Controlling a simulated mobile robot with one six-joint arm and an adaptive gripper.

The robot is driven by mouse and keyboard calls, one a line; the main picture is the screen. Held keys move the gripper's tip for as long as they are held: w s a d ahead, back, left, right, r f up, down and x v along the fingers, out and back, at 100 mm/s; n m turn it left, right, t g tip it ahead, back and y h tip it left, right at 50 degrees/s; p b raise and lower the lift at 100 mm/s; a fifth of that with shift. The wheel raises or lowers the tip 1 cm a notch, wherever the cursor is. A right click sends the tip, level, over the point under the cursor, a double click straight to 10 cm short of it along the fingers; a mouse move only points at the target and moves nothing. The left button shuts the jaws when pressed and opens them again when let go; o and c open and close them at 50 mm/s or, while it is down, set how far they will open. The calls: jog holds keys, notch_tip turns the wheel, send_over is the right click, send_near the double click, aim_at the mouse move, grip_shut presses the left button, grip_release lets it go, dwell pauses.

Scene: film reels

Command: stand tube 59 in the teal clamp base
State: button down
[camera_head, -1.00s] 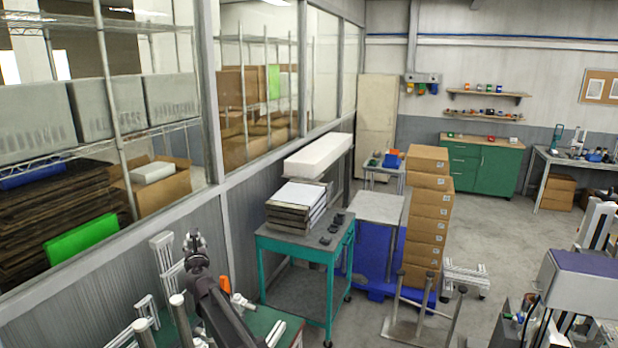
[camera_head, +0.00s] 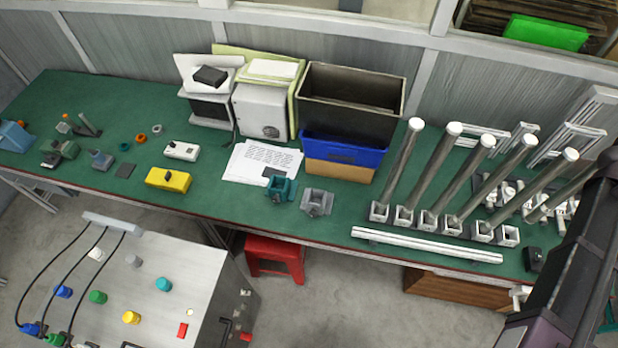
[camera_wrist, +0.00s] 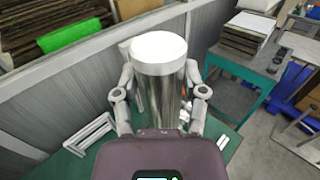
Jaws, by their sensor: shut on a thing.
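In the wrist view my gripper (camera_wrist: 158,103) is shut around a shiny metal tube (camera_wrist: 157,90) with a white cap, one finger on each side. Its number does not show, and its lower end is hidden. In the head view the teal clamp base (camera_head: 281,188) sits empty on the green bench, in front of the papers. My arm crosses the right edge of that view, and my gripper is outside it.
Several white-capped tubes (camera_head: 403,162) lean in a row of grey bases. A grey clamp base (camera_head: 316,202) sits right beside the teal one. A white rail (camera_head: 427,245) lies along the front edge. A dark bin (camera_head: 352,98) and blue tray (camera_head: 343,151) stand behind.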

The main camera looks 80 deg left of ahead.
jog(key=s+a+n+g+y, duration=0.4)
jog(key=s+a, duration=0.9)
jog(key=s, duration=0.5)
jog(key=s+a+n+g+y, duration=0.3)
jog(key=s+a+g+y, duration=0.15)
jog(key=s+a, duration=1.15)
jog(key=s+a+f+n+g+b, duration=0.1)
jog(key=s+g, duration=0.4)
jog(key=s, duration=1.3)
jog(key=s+a+f+n+g+b, duration=0.2)
jog(key=s+a+n+g, duration=0.2)
jog(key=s, duration=1.4)
jog(key=s+a+f+n+g+y+b, duration=0.1)
jog(key=s+n+g, duration=0.4)
jog(key=s, duration=1.3)
jog(key=a+f+g+b, duration=0.1)
jog(key=a, duration=0.1)
jog(key=shift+s+a+f+n+b, duration=0.15)
jog(key=shift+a+f+n+b, duration=0.15)
jog(key=shift+a+n, duration=0.1)
notch_tip(320, 180, down, 6)
jog(key=b, duration=0.6)
jog(key=shift+f, duration=0.2)
